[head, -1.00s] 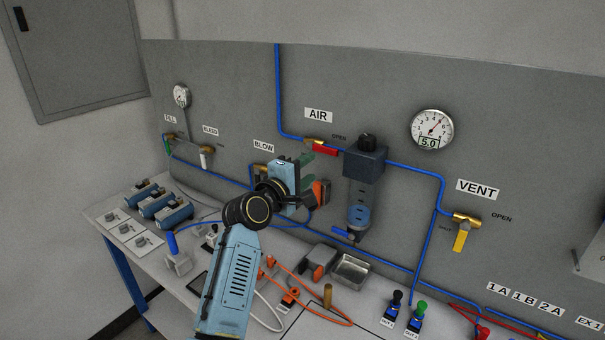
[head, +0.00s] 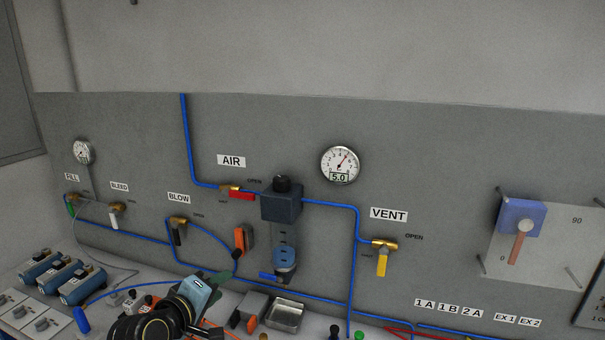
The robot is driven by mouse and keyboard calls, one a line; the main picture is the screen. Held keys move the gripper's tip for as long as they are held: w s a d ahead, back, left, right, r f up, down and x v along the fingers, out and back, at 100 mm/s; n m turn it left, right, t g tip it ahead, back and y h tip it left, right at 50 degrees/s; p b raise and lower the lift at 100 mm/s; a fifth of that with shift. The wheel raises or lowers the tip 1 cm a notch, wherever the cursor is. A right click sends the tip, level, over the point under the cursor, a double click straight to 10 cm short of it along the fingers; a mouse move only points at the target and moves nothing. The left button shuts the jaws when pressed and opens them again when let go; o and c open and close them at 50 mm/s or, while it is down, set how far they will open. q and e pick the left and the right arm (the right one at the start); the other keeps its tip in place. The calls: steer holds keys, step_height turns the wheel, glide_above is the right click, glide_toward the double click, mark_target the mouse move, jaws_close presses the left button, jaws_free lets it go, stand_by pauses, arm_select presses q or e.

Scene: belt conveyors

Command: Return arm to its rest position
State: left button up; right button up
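My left gripper (head: 218,282) is low in the head view, left of the middle, in front of the bench's back part. Its light-blue body and a dark green finger show, with my dark wrist joint below it. The finger spacing is not clear, and I see nothing held in it. The gripper appears apart from the orange-and-black tool (head: 243,238) on the panel above it. My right gripper is not in view.
The grey panel carries the AIR valve (head: 236,193), the VENT valve (head: 382,259), the BLOW valve (head: 178,228) and a gauge (head: 340,163). Blue hoses run across it. A metal tray (head: 286,315) and blue cylinder units (head: 83,286) sit on the bench.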

arm_select(q)
steer(key=s+a+f+m+g+y, duration=0.1)
steer(key=s+f+m+g, duration=0.3)
steer(key=s, duration=0.7)
steer(key=s+a+f+m+g+y, duration=0.15)
steer(key=s+f+m+g, duration=0.35)
steer(key=s, duration=0.7)
steer(key=s+f+m+g+y, duration=0.1)
steer(key=s+f+m+y, duration=0.15)
steer(key=s+f, duration=0.6)
steer(key=s+f+g+b, duration=0.1)
steer(key=s+f+b, duration=0.15)
steer(key=f, duration=1.05)
steer(key=s+f+b, duration=0.1)
steer(key=f+b, duration=0.3)
steer(key=f, duration=1)
steer(key=s+a+f+b, duration=0.1)
steer(key=s+f+b, duration=0.2)
steer(key=s+f, duration=0.5)
steer(key=s+a+f+g+b, duration=0.1)
steer(key=s+a+f+b, duration=0.1)
steer(key=s+f, duration=0.7)
step_height(320, 180, down, 5)
steer(key=shift+f+m+g+h+b, duration=0.1)
steer(key=shift+m+g+h+b, duration=0.25)
steer(key=shift+b, duration=0.2)
